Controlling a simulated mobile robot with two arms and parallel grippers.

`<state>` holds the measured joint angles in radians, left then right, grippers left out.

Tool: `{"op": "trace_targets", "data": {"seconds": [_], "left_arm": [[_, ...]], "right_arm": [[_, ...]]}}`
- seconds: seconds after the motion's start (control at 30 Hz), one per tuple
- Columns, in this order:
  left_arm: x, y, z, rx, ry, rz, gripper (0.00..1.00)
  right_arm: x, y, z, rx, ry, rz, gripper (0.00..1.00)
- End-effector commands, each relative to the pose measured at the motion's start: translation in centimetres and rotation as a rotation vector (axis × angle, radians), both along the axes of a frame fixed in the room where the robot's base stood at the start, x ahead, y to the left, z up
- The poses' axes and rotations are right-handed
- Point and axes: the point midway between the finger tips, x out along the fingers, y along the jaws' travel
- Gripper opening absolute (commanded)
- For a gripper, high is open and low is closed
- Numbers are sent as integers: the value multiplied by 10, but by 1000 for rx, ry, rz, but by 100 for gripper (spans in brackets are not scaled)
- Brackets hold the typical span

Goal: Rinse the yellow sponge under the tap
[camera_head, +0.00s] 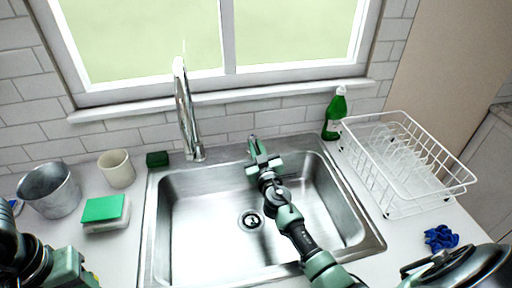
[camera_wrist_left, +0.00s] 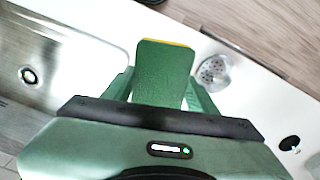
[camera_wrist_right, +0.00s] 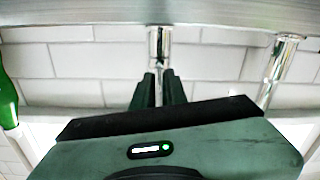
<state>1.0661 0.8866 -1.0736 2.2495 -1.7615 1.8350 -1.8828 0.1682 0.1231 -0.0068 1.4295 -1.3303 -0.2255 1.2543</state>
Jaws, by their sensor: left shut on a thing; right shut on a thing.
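The sponge (camera_wrist_left: 164,72) is in the left wrist view, its green scouring face toward the camera and a thin yellow edge at its far end. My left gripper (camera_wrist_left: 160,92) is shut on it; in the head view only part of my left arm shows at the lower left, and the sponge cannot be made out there. The chrome tap (camera_head: 184,105) stands behind the sink (camera_head: 205,205), left of centre; no water shows. My right gripper (camera_head: 260,152) is at the sink's back rim, right of the tap, shut on a chrome lever (camera_wrist_right: 160,45).
Left of the sink are a metal bucket (camera_head: 50,190), a cream cup (camera_head: 117,168), a green-and-white sponge (camera_head: 104,210) and a dark green block (camera_head: 157,159). On the right are a green bottle (camera_head: 334,118), a dish rack (camera_head: 405,170), a blue cloth (camera_head: 440,238) and a kettle (camera_head: 470,272).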

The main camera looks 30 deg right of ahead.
Motion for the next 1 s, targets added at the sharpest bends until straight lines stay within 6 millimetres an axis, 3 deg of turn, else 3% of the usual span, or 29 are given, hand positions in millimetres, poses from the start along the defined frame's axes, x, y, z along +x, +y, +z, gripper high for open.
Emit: {"op": "trace_targets", "data": {"seconds": [0.27, 0.6, 0.93, 0.97, 1.0], "left_arm": [[0, 0, 0, 0, 0, 0, 13], [0, 0, 3, 0, 0, 0, 13], [0, 0, 2, 0, 0, 0, 13], [0, 0, 2, 0, 0, 0, 13], [0, 0, 2, 0, 0, 0, 13]], "right_arm": [[0, -2, -1, -1, 3, 18, 0], [-2, -11, -1, -1, 4, 189, 0], [-2, -11, -1, 0, 2, 200, 0], [-2, -11, -1, 0, 2, 200, 22], [-2, -11, -1, 0, 2, 200, 33]]}}
